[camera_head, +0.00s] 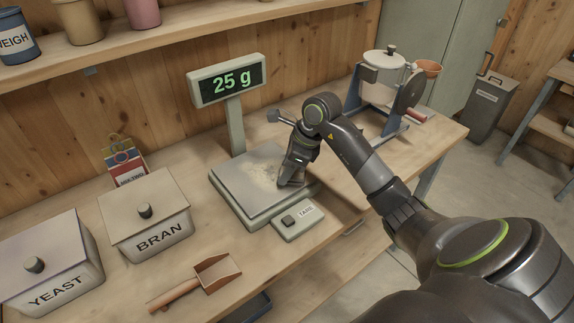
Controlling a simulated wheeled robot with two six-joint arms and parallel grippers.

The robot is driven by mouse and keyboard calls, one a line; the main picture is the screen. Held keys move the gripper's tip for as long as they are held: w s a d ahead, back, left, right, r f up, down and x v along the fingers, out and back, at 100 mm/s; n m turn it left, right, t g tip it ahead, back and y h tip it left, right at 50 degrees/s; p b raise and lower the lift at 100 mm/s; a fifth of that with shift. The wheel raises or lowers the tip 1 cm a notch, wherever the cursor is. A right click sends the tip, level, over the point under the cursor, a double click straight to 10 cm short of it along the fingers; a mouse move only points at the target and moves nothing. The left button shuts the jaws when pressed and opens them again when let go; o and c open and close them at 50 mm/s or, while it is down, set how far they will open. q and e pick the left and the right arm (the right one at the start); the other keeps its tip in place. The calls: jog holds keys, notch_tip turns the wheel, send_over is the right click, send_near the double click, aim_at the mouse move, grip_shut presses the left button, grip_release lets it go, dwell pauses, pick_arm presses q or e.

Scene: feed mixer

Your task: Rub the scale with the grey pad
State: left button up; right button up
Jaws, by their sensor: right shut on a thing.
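The scale (236,187) stands on the workbench with a flat grey plate. Pale crumbs or dust (262,172) lie on the plate's middle and right part. Its display (227,80) on a post reads 25 g. My right gripper (290,177) points down at the right side of the plate. It is shut on the grey pad, which is mostly hidden by the gripper; I cannot tell whether the pad touches the plate. My left gripper is not in view.
A small TARE box (298,218) sits in front of the scale. Lidded BRAN (145,228) and YEAST (50,270) bins stand to the left. A scoop (197,283) lies at the front. A mixer (384,75) stands at the back right. Seed packets (124,163) stand behind the BRAN bin.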

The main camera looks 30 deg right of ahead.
jog(key=shift+f+b, duration=1.05)
jog(key=shift+b, duration=0.15)
dwell(0.5)
